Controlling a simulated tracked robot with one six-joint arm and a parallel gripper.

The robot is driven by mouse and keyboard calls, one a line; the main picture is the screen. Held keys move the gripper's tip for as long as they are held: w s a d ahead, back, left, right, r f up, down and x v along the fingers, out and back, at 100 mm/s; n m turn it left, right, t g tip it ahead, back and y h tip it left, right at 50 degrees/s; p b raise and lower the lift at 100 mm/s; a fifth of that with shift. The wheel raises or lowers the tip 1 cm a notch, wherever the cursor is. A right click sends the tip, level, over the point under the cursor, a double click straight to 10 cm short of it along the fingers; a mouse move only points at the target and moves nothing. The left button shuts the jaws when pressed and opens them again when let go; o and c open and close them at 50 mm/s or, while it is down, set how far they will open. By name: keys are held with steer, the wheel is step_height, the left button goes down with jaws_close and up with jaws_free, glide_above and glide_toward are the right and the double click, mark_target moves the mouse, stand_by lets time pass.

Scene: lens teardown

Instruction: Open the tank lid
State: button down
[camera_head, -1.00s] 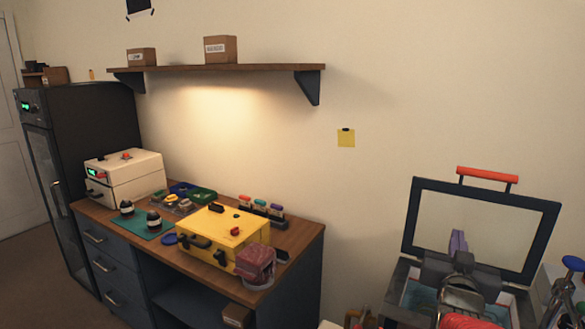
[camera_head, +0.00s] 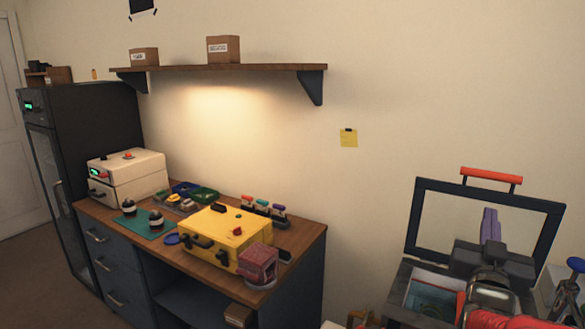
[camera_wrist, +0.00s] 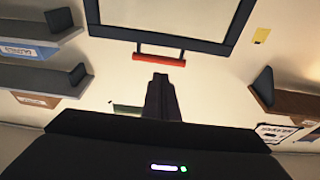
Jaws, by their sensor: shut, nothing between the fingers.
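The tank lid (camera_head: 420,222) stands raised, nearly upright, at the right of the head view. It is a dark frame around a clear pane, with a red handle (camera_head: 491,179) along its top edge. Below it is the open tank (camera_head: 401,290), grey-walled, with a teal interior partly hidden by my arm. My gripper (camera_head: 490,222) is shut and empty, its purple fingers pointing up in front of the pane. In the wrist view the fingers (camera_wrist: 160,92) point toward the red handle (camera_wrist: 159,59) with a gap between them; the lid frame (camera_wrist: 170,42) lies beyond.
A wooden bench (camera_head: 200,232) at left carries a yellow case (camera_head: 225,232), a cream box (camera_head: 128,177) and small parts. A wall shelf (camera_head: 220,69) with two cartons hangs above.

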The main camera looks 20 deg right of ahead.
mark_target(488, 178)
steer(key=x, duration=1.2)
steer(key=shift+r, duration=0.1)
steer(key=shift+d, duration=0.1)
steer(key=shift+f+x, duration=0.2)
steer(key=shift+x, duration=1.1)
steer(key=shift+f+x, duration=0.2)
steer(key=shift+x, duration=1.05)
steer(key=shift+w, duration=0.15)
steer(key=shift+s+a, duration=0.3)
steer(key=shift+a, duration=0.1)
steer(key=r+v, duration=0.3)
steer(key=v, duration=0.9)
steer(key=shift+s+a+f, duration=0.25)
steer(key=shift+s+a, duration=0.2)
steer(key=shift+s, duration=0.05)
